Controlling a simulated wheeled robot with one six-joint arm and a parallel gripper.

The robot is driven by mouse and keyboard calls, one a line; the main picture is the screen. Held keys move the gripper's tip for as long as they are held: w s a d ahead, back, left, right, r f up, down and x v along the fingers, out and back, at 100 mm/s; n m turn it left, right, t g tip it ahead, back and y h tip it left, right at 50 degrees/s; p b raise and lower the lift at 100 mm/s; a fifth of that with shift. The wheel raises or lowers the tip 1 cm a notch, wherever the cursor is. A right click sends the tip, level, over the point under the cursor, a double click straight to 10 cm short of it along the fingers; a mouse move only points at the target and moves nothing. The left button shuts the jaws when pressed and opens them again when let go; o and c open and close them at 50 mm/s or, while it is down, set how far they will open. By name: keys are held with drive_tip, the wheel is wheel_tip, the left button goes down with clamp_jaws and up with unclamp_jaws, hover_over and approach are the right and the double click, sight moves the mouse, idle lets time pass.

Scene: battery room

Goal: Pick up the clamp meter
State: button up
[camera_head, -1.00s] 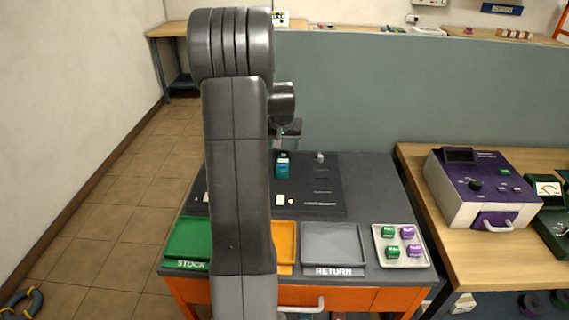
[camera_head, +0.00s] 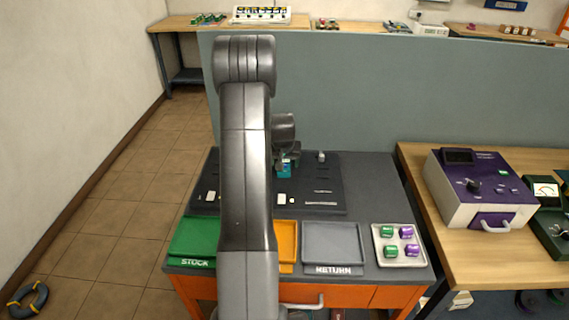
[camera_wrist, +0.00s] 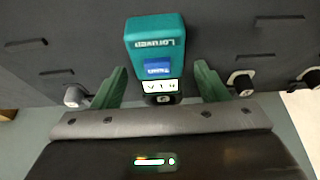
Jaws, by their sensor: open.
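A teal block-shaped device, which looks like the clamp meter (camera_wrist: 155,40), lies on the dark mat in the wrist view. It has a blue label, a small white panel and a dark end toward my gripper. My gripper (camera_wrist: 161,72) is open, with one green finger on each side of the device's near end. I cannot tell whether the fingers touch it. In the head view the clamp meter (camera_head: 284,171) shows just below my gripper (camera_head: 288,156), partly hidden by my arm.
The dark tool mat (camera_head: 325,182) has slots and small pale pieces. In front are a green stock tray (camera_head: 190,240), an orange tray (camera_head: 287,240), a grey return tray (camera_head: 333,243) and a pale tray (camera_head: 378,258) with green and purple blocks. A grey partition (camera_head: 400,95) stands behind.

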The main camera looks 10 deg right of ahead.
drive_tip(key=c, duration=1.3)
